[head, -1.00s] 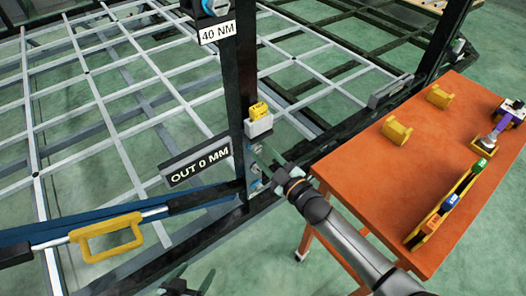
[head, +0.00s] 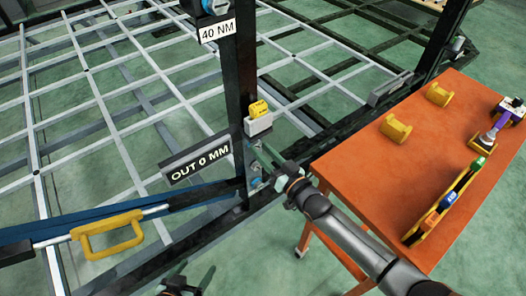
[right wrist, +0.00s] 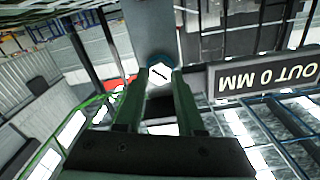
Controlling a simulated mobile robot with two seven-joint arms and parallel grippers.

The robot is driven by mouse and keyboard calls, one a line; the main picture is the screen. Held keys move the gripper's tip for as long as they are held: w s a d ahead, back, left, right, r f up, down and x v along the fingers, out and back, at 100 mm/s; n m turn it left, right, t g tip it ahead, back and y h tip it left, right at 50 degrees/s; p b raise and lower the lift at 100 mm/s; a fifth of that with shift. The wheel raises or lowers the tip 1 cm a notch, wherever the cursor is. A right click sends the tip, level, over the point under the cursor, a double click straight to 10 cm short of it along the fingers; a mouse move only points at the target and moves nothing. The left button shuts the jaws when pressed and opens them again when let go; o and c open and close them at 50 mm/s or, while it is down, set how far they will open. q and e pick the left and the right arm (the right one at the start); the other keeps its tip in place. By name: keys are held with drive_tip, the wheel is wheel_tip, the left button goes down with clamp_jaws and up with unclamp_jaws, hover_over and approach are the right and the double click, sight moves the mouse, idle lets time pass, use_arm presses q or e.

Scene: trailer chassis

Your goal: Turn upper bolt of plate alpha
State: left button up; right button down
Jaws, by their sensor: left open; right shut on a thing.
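The upper bolt (right wrist: 161,73) shows in the right wrist view as a pale hex head with a dark slanted mark and a blue ring behind it. My right gripper (right wrist: 160,80) has a green finger on each side of the head and is shut on it. In the head view my right gripper (head: 256,150) reaches the dark upright post (head: 241,75) from the right and hides most of the upper bolt. A lower bolt (head: 256,183) shows bluish just below. My left gripper (head: 187,283) is open and empty at the bottom edge, apart from the post.
A sign reading OUT 0 MM (head: 196,160) sticks out left of the post; a yellow block in a white holder (head: 258,122) sits above the bolts. An orange table (head: 365,165) stands close on the right. A yellow handle (head: 108,238) hangs lower left.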

drive_tip(key=shift+s+d+f+m, duration=0.1)
drive_tip(key=shift+f+m, duration=0.3)
drive_tip(key=shift+m, duration=0.8)
drive_tip(key=c, duration=0.9)
unclamp_jaws()
drive_tip(key=o, duration=0.3)
drive_tip(key=shift+r, duration=0.25)
drive_tip(key=shift+o, duration=0.4)
drive_tip(key=shift+r, duration=0.1)
